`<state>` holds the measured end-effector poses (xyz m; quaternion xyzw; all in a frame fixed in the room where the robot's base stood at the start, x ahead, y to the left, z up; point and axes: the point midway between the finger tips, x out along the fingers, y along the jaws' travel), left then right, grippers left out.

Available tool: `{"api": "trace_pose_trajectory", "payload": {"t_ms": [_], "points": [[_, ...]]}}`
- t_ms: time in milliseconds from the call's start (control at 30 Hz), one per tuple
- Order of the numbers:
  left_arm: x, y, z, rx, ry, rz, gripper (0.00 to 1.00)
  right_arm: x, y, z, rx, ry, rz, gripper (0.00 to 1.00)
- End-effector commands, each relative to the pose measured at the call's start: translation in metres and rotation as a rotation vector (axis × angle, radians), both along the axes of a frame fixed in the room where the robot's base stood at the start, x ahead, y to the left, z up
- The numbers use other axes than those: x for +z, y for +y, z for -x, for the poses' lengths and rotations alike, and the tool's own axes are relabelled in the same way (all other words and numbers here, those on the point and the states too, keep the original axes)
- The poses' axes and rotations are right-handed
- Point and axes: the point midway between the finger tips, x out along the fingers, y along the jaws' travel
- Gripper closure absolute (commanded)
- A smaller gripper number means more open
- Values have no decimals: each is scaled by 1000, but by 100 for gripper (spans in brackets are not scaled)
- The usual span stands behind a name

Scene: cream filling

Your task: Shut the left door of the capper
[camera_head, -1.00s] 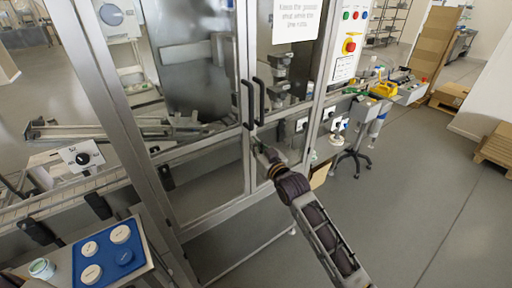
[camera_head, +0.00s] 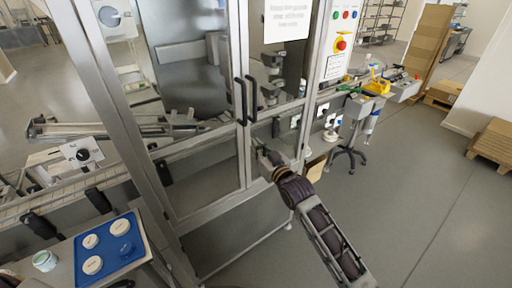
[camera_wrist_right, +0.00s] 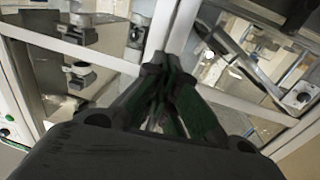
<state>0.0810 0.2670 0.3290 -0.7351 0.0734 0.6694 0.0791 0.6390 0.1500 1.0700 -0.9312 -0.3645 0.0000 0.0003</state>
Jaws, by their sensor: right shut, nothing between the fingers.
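The capper is a tall metal-framed cabinet with clear-panelled doors. Its left door (camera_head: 197,150) stands in the middle of the head view, with a black vertical handle (camera_head: 240,101) near its right edge. The right door's handle (camera_head: 252,99) is close beside it. The door edges look nearly in line; I cannot tell whether a small gap is left. My right gripper (camera_head: 262,152) is shut and empty, below the handles at the doors' meeting edges. The wrist view shows its closed fingers (camera_wrist_right: 165,72) in front of a metal frame bar; contact is unclear. My left gripper is out of view.
A blue tray (camera_head: 137,246) with white round lids and a small jar (camera_head: 45,260) are at lower left. A conveyor (camera_head: 60,190) runs into the capper from the left. A control panel (camera_head: 341,45) is right of the doors. The floor at right is open.

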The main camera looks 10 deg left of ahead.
Motion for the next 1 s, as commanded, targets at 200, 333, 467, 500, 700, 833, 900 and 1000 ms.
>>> {"api": "trace_pose_trajectory", "payload": {"t_ms": [200,333,467,500,700,833,900,1000], "points": [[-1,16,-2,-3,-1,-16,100,-1,-12,10,-1,1,1,100],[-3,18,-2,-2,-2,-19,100,-1,-22,19,0,1,1,100],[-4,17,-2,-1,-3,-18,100,-1,-33,27,-1,1,1,100],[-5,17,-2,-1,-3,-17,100,-1,-36,30,-1,1,1,100],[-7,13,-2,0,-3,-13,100,-2,-51,43,-1,1,2,100],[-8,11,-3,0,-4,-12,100,-1,-59,50,0,1,2,100],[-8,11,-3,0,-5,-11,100,-1,-62,52,0,1,2,100],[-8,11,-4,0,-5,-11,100,-1,-64,54,0,1,1,100]]}}
